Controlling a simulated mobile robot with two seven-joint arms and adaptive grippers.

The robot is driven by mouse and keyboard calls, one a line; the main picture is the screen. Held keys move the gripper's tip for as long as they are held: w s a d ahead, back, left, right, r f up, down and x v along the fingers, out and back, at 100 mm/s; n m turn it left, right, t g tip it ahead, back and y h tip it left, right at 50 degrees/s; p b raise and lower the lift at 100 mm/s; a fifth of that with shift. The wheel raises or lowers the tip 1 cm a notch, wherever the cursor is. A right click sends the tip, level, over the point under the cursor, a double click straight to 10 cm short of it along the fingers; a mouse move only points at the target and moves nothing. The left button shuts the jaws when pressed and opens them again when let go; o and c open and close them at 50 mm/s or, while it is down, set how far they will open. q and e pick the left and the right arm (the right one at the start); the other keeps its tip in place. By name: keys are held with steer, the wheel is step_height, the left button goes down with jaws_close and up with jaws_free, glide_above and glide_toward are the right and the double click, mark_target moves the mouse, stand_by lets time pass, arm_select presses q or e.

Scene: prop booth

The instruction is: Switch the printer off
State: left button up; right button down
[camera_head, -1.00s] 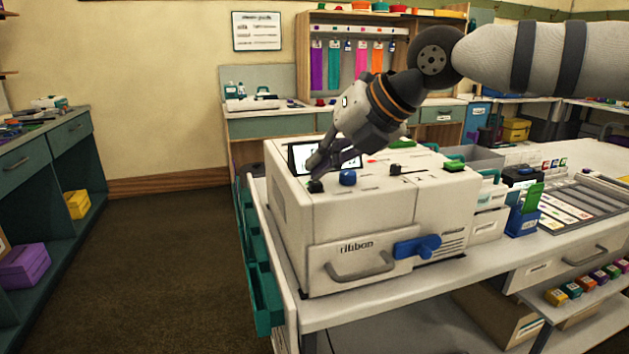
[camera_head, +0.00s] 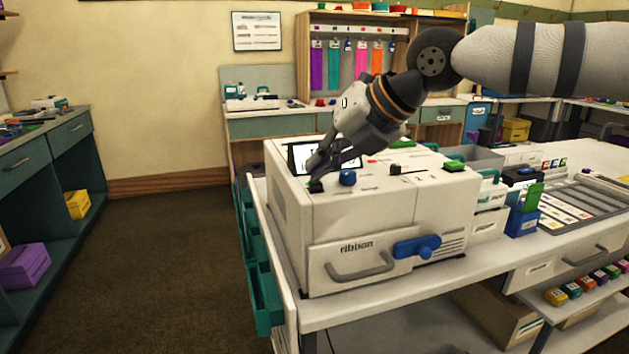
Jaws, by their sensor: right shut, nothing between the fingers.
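The printer (camera_head: 365,215) is a large white box on the near end of the white table. Its top carries a small black switch (camera_head: 315,187) at the front left corner, a blue knob (camera_head: 347,177), a dark screen behind them, a black lever (camera_head: 395,169) and a green button (camera_head: 453,165). My right gripper (camera_head: 316,176) is shut and empty, its fingertips at the black switch; I cannot tell whether they touch it. The fingers hide part of the screen. The switch's position is too small to read. My left gripper is not in view.
The printer's front has a "ribbon" drawer with a grey handle (camera_head: 360,270) and a blue lever (camera_head: 416,247). Teal bins (camera_head: 263,290) hang at the table's left end. Card holders and a grey tray (camera_head: 585,210) stand to the right. The floor at left is clear.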

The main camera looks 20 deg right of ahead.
mark_target(320, 181)
steer(key=shift+f, duration=0.45)
steer(key=shift+r, duration=3.4)
